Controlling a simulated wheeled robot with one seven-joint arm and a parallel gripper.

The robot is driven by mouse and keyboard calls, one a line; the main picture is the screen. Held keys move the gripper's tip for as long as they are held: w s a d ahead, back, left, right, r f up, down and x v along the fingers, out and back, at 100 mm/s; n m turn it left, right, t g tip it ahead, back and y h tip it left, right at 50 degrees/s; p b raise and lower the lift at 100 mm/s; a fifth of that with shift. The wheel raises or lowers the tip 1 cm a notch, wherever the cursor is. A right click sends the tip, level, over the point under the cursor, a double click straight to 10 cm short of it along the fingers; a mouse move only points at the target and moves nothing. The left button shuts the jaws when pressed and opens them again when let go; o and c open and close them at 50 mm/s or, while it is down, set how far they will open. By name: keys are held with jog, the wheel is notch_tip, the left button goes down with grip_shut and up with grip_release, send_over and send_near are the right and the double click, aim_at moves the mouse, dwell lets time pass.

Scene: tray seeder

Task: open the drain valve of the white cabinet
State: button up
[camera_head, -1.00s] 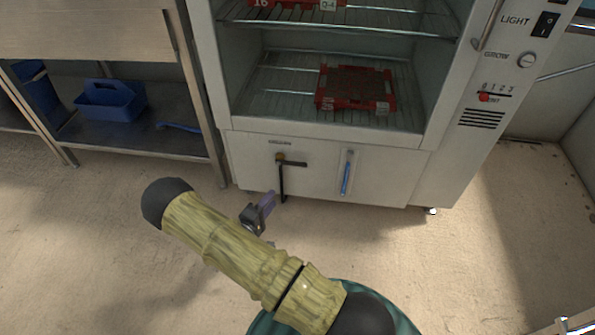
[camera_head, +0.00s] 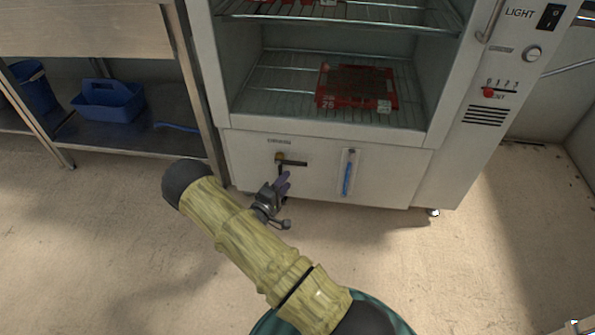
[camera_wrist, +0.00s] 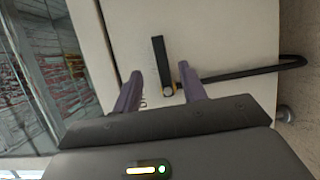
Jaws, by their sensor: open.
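The white cabinet (camera_head: 385,180) stands ahead, and its lower front panel carries the drain valve. The valve has a brass body and a dark lever handle (camera_head: 294,162), which points sideways to the right in the head view. In the wrist view the lever (camera_wrist: 161,62) shows as a black bar beyond and between my fingertips, with the brass valve body (camera_wrist: 182,76) at its lower end. My gripper (camera_head: 284,181) is open and empty, just below the valve in the head view. Its two purple fingers (camera_wrist: 163,82) show in the wrist view. I cannot tell whether they touch the lever.
A black drain pipe (camera_wrist: 250,73) runs from the valve. A blue level gauge (camera_head: 347,178) is right of it. Red trays (camera_head: 356,90) sit on the cabinet's wire shelves. A shelf unit at left holds a blue caddy (camera_head: 108,100). The floor in front is clear.

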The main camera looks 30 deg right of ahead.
aim_at(300, 164)
jog(key=b+x, duration=0.3)
jog(key=x, duration=0.5)
jog(key=shift+w+d, duration=0.2)
jog(key=shift+d, duration=0.05)
grip_shut()
